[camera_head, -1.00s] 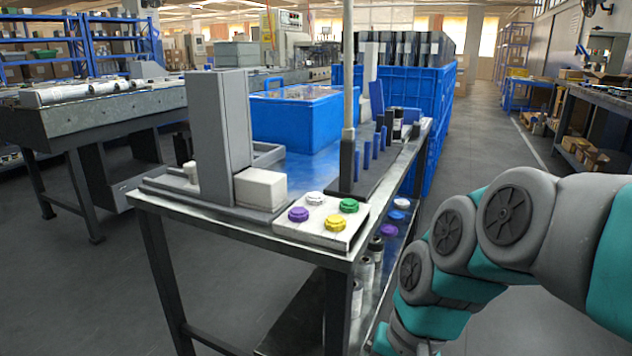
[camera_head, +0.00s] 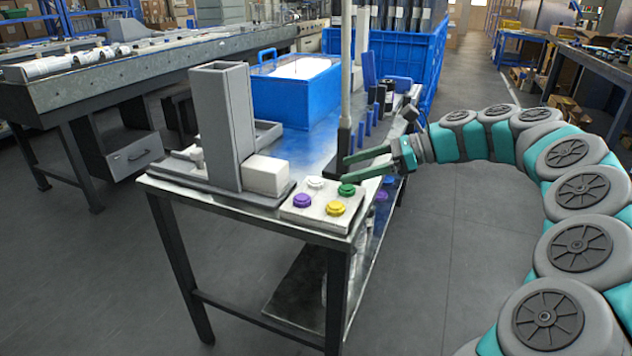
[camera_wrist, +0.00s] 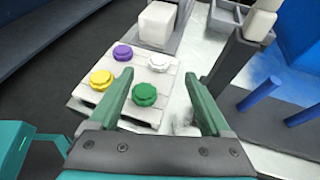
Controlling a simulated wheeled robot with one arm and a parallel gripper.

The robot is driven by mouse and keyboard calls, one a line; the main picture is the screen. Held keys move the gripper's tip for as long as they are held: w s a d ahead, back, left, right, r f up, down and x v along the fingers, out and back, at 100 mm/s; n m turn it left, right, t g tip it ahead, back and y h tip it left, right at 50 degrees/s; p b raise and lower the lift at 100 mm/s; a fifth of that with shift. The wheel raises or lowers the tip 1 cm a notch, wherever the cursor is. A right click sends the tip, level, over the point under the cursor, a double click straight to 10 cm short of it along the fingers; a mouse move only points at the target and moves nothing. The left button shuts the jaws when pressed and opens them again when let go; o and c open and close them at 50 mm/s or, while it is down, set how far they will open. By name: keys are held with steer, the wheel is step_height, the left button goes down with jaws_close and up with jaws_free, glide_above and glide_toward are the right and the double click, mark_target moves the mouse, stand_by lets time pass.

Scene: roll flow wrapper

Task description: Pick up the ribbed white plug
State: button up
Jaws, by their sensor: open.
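The ribbed white plug (camera_head: 315,183) sits at the back of a small light board (camera_head: 320,213) on the metal table. It also shows in the wrist view (camera_wrist: 159,62), on the board's right far corner. Beside it on the board are a purple plug (camera_head: 302,201), a yellow plug (camera_head: 335,208) and a green plug (camera_head: 346,190). My gripper (camera_head: 348,168) is open and empty, above the board's right side. In the wrist view my gripper (camera_wrist: 160,92) has its fingers apart, with the green plug between them and the white plug beyond the fingertips.
A tall grey column (camera_head: 223,125) and a white block (camera_head: 265,175) stand behind and left of the board. A thin pole on a dark base (camera_head: 335,177) rises close to my gripper. Blue pegs (camera_head: 367,122) and a blue bin (camera_head: 297,90) are farther back.

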mark_target(317, 179)
steer(key=x, duration=0.7)
steer(key=shift+s+a+f, duration=0.1)
steer(key=shift+a+f, duration=0.15)
steer(key=shift+a, duration=0.05)
jaws_close()
stand_by(0.4)
